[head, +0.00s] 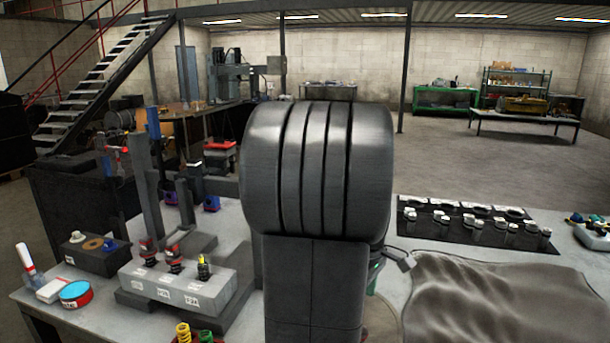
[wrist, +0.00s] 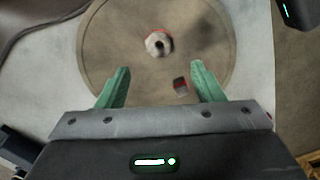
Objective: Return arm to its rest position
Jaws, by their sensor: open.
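My gripper (wrist: 160,68) is open in the wrist view, with its two green fingers spread wide and nothing between them. Beyond the fingers lies a round tan disc (wrist: 105,45). A grey part with a hole and a red edge (wrist: 157,44) sits near its middle, apart from the fingers. In the head view my own arm fills the middle and hides most of the gripper and the disc.
A grey block with several injector-like parts (head: 180,288) stands left on the bench, beside a dark press-like stand (head: 150,185). A black rack with metal parts (head: 470,225) and a crumpled grey cloth (head: 505,300) lie right. A red-and-blue tin (head: 75,294) is at front left.

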